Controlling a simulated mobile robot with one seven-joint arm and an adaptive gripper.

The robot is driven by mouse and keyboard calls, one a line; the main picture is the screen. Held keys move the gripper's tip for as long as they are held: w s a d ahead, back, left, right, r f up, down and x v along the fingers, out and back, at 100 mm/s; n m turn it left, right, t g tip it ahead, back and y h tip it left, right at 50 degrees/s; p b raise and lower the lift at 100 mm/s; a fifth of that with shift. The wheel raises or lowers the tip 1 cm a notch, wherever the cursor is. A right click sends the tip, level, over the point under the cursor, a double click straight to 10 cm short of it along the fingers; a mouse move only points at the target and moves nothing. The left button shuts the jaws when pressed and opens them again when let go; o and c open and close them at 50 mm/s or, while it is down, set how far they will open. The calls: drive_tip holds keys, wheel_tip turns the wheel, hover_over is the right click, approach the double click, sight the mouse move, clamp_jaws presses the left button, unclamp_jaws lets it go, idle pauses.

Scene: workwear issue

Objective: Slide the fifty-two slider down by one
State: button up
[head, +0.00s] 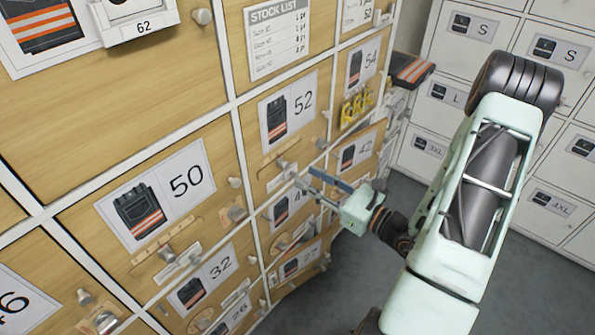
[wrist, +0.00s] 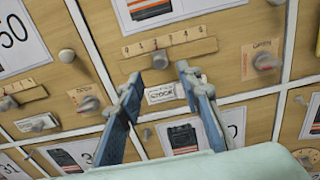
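The fifty-two drawer front (head: 253,141) carries a card (head: 288,112) with a dark garment and the number 52. Its slider knob (wrist: 159,60) sits on a wooden scale strip (wrist: 196,42) with printed numbers, roughly below the 2; the exact setting is hard to read. In the head view the knob (head: 283,163) is small, just under the card. My gripper (wrist: 159,80) is open and empty, its blue fingers pointing at the drawer front. The knob appears between and just beyond the fingertips; I see no contact. In the head view my gripper (head: 308,184) is right of and below the knob.
A dial (wrist: 265,60) is right of the slider, and a stock label (wrist: 165,93) is below it. The fifty drawer (head: 155,205) with its own slider (head: 167,254) is at left. Yellow items (head: 355,107) hang at the right. Grey floor (head: 350,270) is free.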

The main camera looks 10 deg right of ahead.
drive_tip(key=v, duration=0.6)
drive_tip(key=shift+w, duration=0.1)
